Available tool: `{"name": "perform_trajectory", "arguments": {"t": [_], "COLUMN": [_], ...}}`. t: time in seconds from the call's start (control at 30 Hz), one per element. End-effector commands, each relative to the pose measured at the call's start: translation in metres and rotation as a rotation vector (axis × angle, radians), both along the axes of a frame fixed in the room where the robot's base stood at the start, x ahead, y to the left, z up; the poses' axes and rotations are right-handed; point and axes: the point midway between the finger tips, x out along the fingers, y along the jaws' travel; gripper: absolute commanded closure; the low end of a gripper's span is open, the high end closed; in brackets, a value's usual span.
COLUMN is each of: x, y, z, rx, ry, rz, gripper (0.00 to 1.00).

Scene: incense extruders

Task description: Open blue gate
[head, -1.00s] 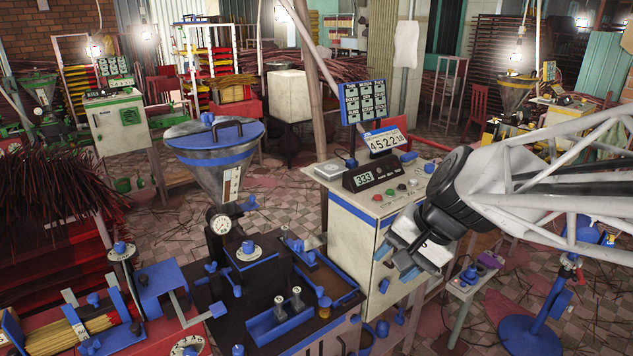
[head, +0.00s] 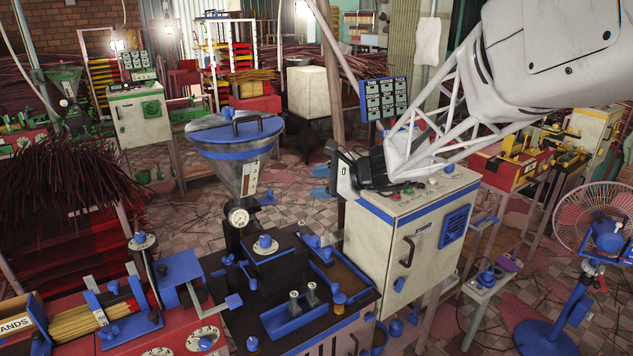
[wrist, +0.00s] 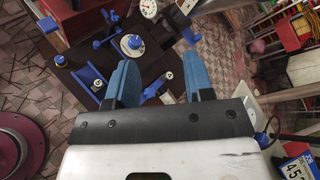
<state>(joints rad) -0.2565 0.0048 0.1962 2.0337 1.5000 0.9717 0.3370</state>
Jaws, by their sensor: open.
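The likeliest blue gate (head: 264,199) is the small blue piece at the neck of the blue-rimmed metal hopper (head: 236,165), just above the round gauge (head: 239,216). The frames do not clearly show whether it is open or shut. My gripper (head: 317,181) is to its right in the head view, apart from it, its two blue fingers spread and empty. In the wrist view my gripper (wrist: 158,64) is open above the dark extruder top, and a blue piece (wrist: 190,36) shows beyond the right finger; I cannot tell if it is the gate.
A white control cabinet (head: 400,250) stands right of the extruder, under my arm. Blue knobs and posts (head: 265,243) stand on the extruder top. A red bench with incense sticks (head: 105,315) is at front left. A blue fan (head: 545,335) stands at right.

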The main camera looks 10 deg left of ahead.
Motion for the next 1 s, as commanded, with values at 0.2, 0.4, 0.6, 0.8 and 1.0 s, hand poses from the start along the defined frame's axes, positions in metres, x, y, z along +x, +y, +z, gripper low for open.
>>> {"name": "perform_trajectory", "arguments": {"t": [0.2,0.4,0.6,0.8,1.0], "x": [0.050,0.095,0.137,0.172,0.190], "y": [0.042,0.078,0.112,0.139,0.153], "z": [-0.016,-0.034,-0.058,-0.084,-0.099], "rx": [0.150,0.286,0.418,0.533,0.596], "ry": [0.120,0.229,0.340,0.436,0.490], "rz": [-0.100,-0.196,-0.294,-0.382,-0.433], "gripper": [0.52,0.52,0.52,0.52,0.52]}}
